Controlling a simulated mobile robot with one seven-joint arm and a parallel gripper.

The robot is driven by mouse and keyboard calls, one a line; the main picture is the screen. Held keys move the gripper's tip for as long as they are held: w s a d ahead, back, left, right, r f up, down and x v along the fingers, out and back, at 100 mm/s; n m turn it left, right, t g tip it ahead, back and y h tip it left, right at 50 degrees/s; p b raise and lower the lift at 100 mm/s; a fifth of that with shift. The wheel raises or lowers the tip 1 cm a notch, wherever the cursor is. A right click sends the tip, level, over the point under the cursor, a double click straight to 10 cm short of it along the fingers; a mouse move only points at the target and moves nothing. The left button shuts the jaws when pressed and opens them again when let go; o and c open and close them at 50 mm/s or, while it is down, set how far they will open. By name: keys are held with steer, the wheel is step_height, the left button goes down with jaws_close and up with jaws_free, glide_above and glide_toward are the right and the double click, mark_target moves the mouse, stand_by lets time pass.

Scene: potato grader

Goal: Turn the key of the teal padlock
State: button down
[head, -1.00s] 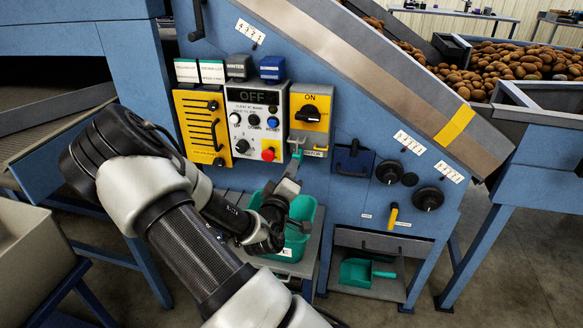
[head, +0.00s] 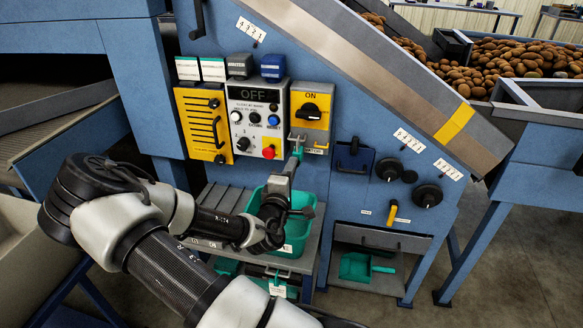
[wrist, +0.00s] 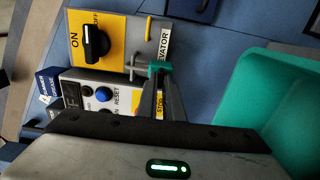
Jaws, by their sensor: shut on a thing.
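The teal padlock (head: 298,152) hangs at the hasp under the yellow ON/OFF switch plate on the blue machine. It shows as a small teal block in the wrist view (wrist: 154,70), below the grey hasp bar. My gripper (head: 297,160) reaches up to it from below. In the wrist view my gripper's fingertips (wrist: 160,82) close around the teal block. The fingers hide much of the padlock. I cannot make out its key or which way it is turned.
The black rotary switch (head: 309,110) sits just above. A control panel (head: 235,95) with buttons and an OFF display is at its left. A teal bin (head: 307,250) stands below my gripper. A dark blue box (head: 354,157) is mounted to the right.

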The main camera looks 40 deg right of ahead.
stand_by(0.3)
steer(key=c, duration=1.9)
jaws_free()
steer(key=shift+s+a, duration=0.1)
steer(key=p+v, duration=0.4)
steer(key=v, duration=1.3)
steer(key=shift+p, duration=0.3)
steer(key=shift+s, duration=0.1)
